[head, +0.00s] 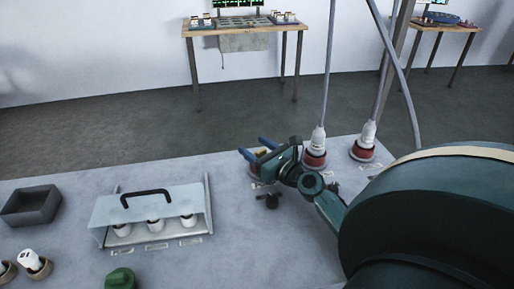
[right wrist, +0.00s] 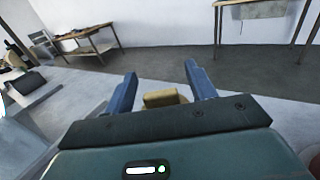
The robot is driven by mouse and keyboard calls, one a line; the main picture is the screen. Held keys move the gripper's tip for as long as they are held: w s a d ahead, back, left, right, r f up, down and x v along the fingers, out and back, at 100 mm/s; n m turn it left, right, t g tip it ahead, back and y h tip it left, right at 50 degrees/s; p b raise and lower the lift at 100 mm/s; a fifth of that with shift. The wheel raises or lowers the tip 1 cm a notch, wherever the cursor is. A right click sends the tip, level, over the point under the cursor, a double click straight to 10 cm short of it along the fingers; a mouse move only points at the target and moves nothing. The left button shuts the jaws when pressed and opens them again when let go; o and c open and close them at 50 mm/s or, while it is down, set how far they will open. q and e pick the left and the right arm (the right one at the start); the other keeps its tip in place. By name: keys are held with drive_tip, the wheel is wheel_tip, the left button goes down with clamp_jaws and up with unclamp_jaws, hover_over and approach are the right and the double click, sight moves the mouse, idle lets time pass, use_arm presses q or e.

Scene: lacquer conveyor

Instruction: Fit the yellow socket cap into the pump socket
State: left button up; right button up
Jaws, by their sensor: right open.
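My right gripper (head: 254,147) is open above the table, its two blue fingers pointing left and away. A yellow piece, which looks like the yellow socket cap (right wrist: 162,98), shows between the spread fingers in the right wrist view, with gaps on both sides. In the head view only a small yellow bit (head: 263,152) shows beside the fingers. A pale-based fitting under the gripper is mostly hidden, so I cannot tell whether the cap sits in the pump socket. My left gripper is out of view.
Two red-based white fittings with hoses (head: 315,158) (head: 362,150) stand right of the gripper. A clear-lidded rack (head: 105,213) with black handle, a grey bin (head: 32,206) and a green object (head: 120,278) are left. The table between rack and gripper is fairly clear.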

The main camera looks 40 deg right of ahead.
drive_tip(key=shift+s+f, duration=0.15)
drive_tip(key=shift+s, duration=0.55)
drive_tip(key=s+b, duration=0.3)
drive_tip(key=s, duration=0.7)
drive_tip(key=shift+s+d, duration=0.15)
drive_tip(key=shift+s, duration=0.45)
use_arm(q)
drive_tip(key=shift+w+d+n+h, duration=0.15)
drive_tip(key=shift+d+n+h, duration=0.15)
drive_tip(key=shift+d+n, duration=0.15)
use_arm(e)
drive_tip(key=shift+s+r, duration=0.2)
drive_tip(key=shift+s, duration=0.1)
